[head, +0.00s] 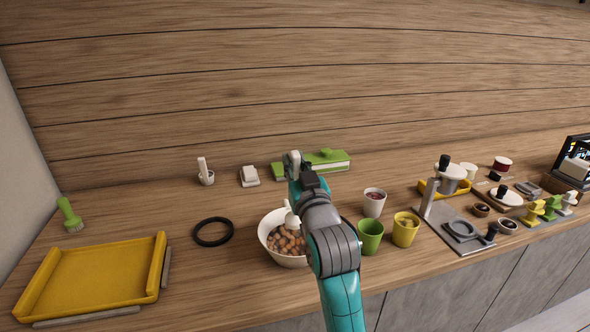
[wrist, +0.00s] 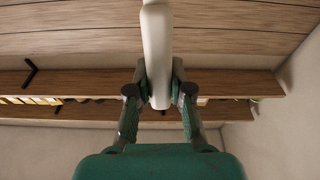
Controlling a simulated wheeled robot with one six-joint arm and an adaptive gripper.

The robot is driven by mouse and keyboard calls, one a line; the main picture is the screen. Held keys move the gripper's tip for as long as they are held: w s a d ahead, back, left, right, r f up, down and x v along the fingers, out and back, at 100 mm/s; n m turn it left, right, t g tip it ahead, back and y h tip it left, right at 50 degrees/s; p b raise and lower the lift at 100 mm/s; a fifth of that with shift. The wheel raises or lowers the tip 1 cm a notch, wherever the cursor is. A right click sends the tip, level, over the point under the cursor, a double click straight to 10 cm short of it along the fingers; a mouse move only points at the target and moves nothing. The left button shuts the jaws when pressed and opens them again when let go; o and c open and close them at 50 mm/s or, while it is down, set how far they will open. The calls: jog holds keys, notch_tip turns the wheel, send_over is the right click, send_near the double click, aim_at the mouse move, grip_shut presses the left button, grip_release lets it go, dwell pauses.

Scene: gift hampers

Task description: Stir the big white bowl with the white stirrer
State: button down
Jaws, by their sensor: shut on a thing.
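The big white bowl (head: 272,250) stands on the counter in front of me and holds several brown and pale round pieces. My gripper is shut on the white stirrer (wrist: 157,45), whose pale shaft passes between both fingers in the wrist view (wrist: 160,92). In the head view a white rounded end of the stirrer (head: 292,217) shows over the bowl's contents, inside the rim. My arm hides the bowl's right side and much of the stirrer. I cannot tell how deep the white end sits among the pieces.
A green cup (head: 370,237), a yellow cup (head: 405,232) and a white cup (head: 374,205) stand close right of the bowl. A black ring (head: 213,220) and yellow tray (head: 95,300) lie left. A metal press (head: 427,197) stands farther right.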

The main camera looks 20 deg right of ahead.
aim_at(295, 151)
jog(key=shift+r, duration=2.5)
